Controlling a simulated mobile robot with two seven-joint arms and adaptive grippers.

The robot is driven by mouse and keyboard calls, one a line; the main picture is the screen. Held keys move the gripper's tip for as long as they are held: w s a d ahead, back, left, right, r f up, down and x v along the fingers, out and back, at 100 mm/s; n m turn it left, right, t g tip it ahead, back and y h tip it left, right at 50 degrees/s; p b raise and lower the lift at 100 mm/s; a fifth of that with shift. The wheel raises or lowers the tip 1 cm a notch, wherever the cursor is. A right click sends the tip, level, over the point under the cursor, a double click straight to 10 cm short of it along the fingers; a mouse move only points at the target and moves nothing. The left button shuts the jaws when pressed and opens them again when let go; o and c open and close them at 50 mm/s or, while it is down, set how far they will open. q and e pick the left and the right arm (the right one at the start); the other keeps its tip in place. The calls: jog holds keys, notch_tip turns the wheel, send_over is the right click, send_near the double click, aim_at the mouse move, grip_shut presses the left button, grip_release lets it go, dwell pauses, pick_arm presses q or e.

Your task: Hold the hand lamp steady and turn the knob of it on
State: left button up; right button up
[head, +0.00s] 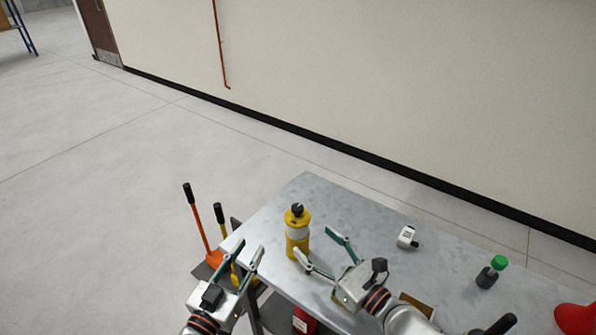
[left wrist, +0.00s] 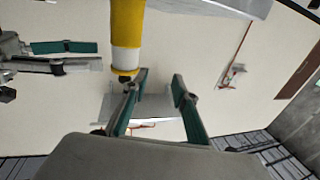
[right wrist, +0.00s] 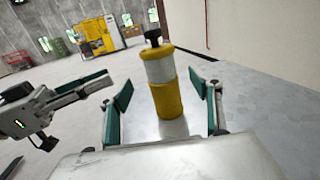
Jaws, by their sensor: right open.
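The hand lamp (head: 297,234) is a yellow and white cylinder with a black knob (head: 297,209) on top. It stands upright on the grey table near its left edge. My right gripper (head: 316,243) is open, to the right of the lamp; in the right wrist view the lamp (right wrist: 165,98) shows between its spread fingers (right wrist: 162,95), with a gap on both sides. My left gripper (head: 247,252) is open and empty, left of the lamp near the table edge. The lamp also shows in the left wrist view (left wrist: 127,35), beside the open left fingers (left wrist: 158,80).
The table (head: 345,213) also holds a small white device (head: 407,238) and a dark bottle with a green cap (head: 490,272). A red object (head: 575,318) sits at the right. Long-handled tools (head: 199,228) stand left of the table. The table behind the lamp is clear.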

aim_at(298, 226)
pick_arm(q)
jog(key=w+d+r+m+g+h, duration=0.1)
jog(key=d+r+m+g+h, duration=0.4)
jog(key=d+r+m+h, duration=0.85)
jog(key=s+d+r+m+g+y, duration=0.2)
jog(key=s+d+r+m+g, duration=0.3)
jog(key=d+g, duration=0.4)
jog(key=s+d+r+m+g+y, duration=0.25)
jog(key=s+d+m+g, duration=0.3)
jog(key=d+g, duration=0.4)
jog(key=w+a+f+t+y, duration=0.2)
jog(key=w+a+f+y, duration=0.5)
jog(key=y, duration=0.3)
pick_arm(e)
jog(key=shift+w, duration=0.1)
pick_arm(q)
jog(key=w+a+r+n+t+y, duration=0.2)
jog(key=w+a+y, duration=0.1)
jog(key=w+a, duration=0.2)
jog(key=w+a+r+n+t+y, duration=0.2)
jog(key=w+a+n, duration=0.1)
jog(key=w+a, duration=0.3)
jog(key=shift+a+r+y, duration=0.35)
jog(key=shift+a+y, duration=0.05)
jog(key=shift+a, duration=0.65)
pick_arm(e)
jog(key=shift+x, duration=3.85)
